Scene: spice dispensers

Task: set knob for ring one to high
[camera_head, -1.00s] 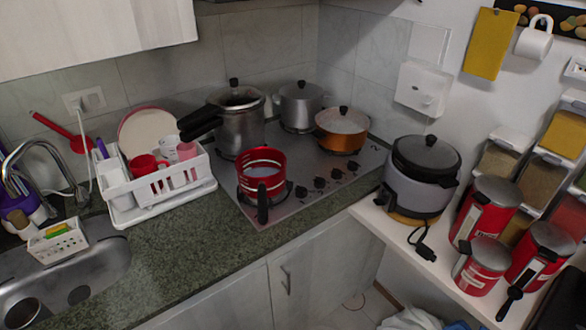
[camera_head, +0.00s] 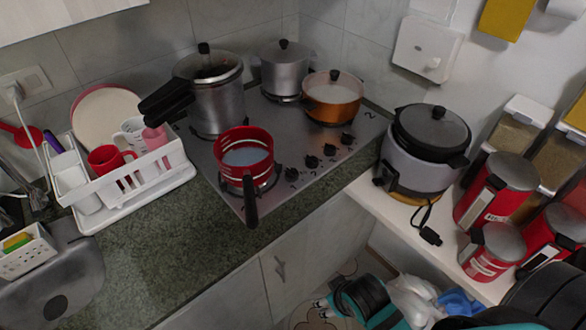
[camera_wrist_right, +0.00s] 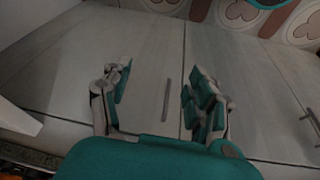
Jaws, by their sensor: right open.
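The stove top (camera_head: 290,125) has a row of dark knobs (camera_head: 311,162) along its front right side. I cannot tell which knob is for ring one, and their settings are too small to read. A red pan (camera_head: 244,160) stands on the front left ring, its dark handle pointing toward the stove's front edge. My right gripper (camera_head: 320,304) is low in front of the cabinet doors, well below and apart from the knobs. In the right wrist view its teal-padded fingers (camera_wrist_right: 158,82) are open and empty before the grey doors. My left gripper is not in view.
A pressure cooker (camera_head: 215,100), a grey pot (camera_head: 285,75) and an orange pot (camera_head: 333,100) stand on the stove. A rice cooker (camera_head: 425,150) and red canisters (camera_head: 495,190) occupy the right shelf (camera_head: 375,215). The dish rack (camera_head: 130,185) stands left. The front counter (camera_head: 170,235) is clear.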

